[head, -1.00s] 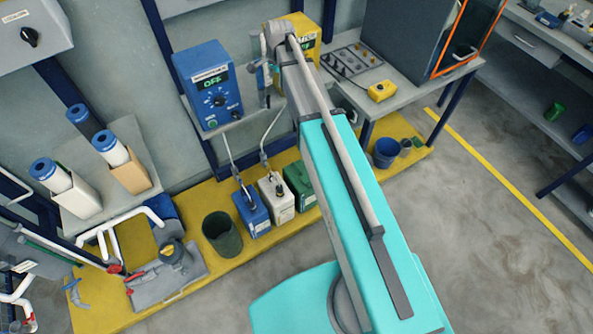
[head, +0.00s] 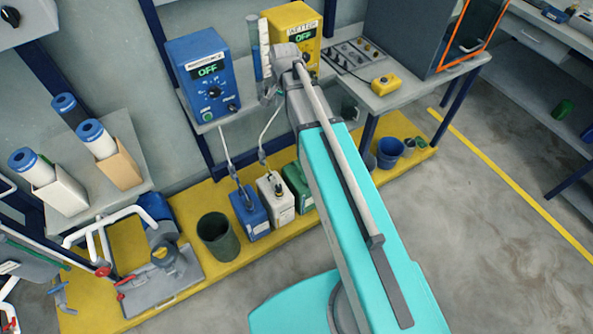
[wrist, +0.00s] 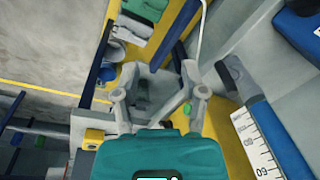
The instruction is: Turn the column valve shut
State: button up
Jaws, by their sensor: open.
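A slim upright column (head: 255,62), blue with a pale scale strip, stands between the blue and yellow control boxes. In the wrist view the column (wrist: 268,140) is large at right, with a numbered white scale. A grey fitting with a dark end (wrist: 233,72) sits by its end; I cannot tell whether this is the valve or how it is turned. My gripper (wrist: 158,88) is open, its two grey fingers apart and left of that fitting, with no object clearly held. In the head view my gripper (head: 269,95) is small beside the column's lower part, partly hidden by my wrist.
The blue box (head: 203,75) and yellow box (head: 292,28), both reading OFF, flank the column. Blue, white and green canisters with tubes stand below on the yellow platform (head: 330,205). A pump with red handles (head: 160,275) is at lower left. Open floor lies at right.

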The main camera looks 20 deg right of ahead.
jog(key=s+f+n+g+b, duration=0.1)
jog(key=s+f+n+b, duration=0.7)
jog(key=s+f+b, duration=0.5)
jog(key=shift+s+f+n, duration=0.4)
jog(key=shift+s+f, duration=0.1)
jog(key=shift+s, duration=0.85)
notch_tip(320, 180, up, 14)
jog(key=p, duration=1.4)
jog(key=shift+r, duration=0.2)
